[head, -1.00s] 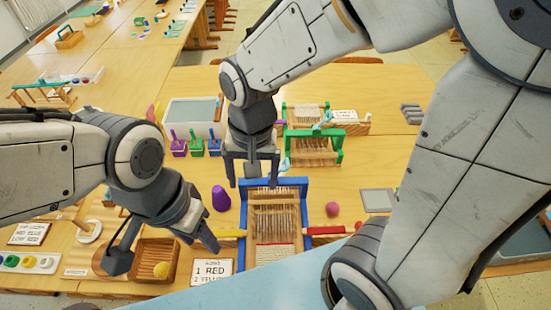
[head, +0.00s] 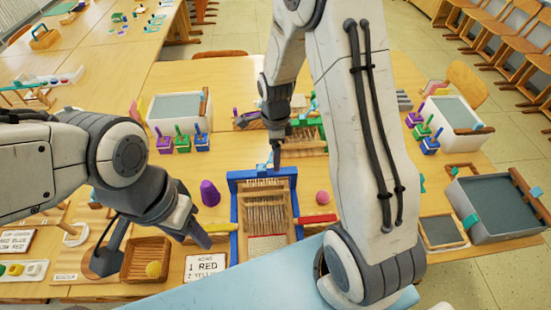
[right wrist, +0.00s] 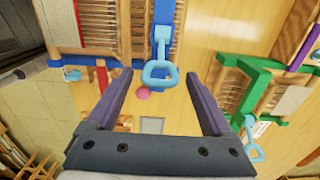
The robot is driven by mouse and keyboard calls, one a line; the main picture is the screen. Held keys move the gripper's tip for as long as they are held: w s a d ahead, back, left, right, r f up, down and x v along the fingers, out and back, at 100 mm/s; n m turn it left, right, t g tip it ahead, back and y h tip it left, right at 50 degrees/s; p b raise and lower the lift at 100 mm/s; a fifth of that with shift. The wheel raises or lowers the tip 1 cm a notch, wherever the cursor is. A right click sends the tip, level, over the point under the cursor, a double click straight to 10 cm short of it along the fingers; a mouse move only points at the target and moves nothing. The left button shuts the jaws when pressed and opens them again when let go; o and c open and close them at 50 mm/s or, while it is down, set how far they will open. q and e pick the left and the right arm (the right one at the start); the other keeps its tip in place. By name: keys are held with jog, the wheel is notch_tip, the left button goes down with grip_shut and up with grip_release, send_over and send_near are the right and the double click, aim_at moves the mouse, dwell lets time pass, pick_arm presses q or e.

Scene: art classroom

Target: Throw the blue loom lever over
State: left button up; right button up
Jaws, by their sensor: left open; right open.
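The blue loom (head: 234,215) stands on the table in front of me, with its blue back bar across the top. Its light blue lever (right wrist: 162,48) shows in the right wrist view, with a loop-shaped handle between my right gripper's fingertips. The fingers stand apart on both sides and do not appear to touch it. In the head view my right gripper (head: 277,158) is over the loom's back edge and hides part of the lever. My left gripper (head: 152,248) is open and empty, left of the loom above a wicker basket.
A purple cone (head: 209,193) stands left of the loom and a pink ball (head: 323,198) right of it. A green loom (right wrist: 250,65) with its own light blue lever (right wrist: 252,138) is close by behind. A word card (head: 205,267) lies front left.

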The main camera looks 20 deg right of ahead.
jog(key=shift+f, duration=1.8)
grip_shut()
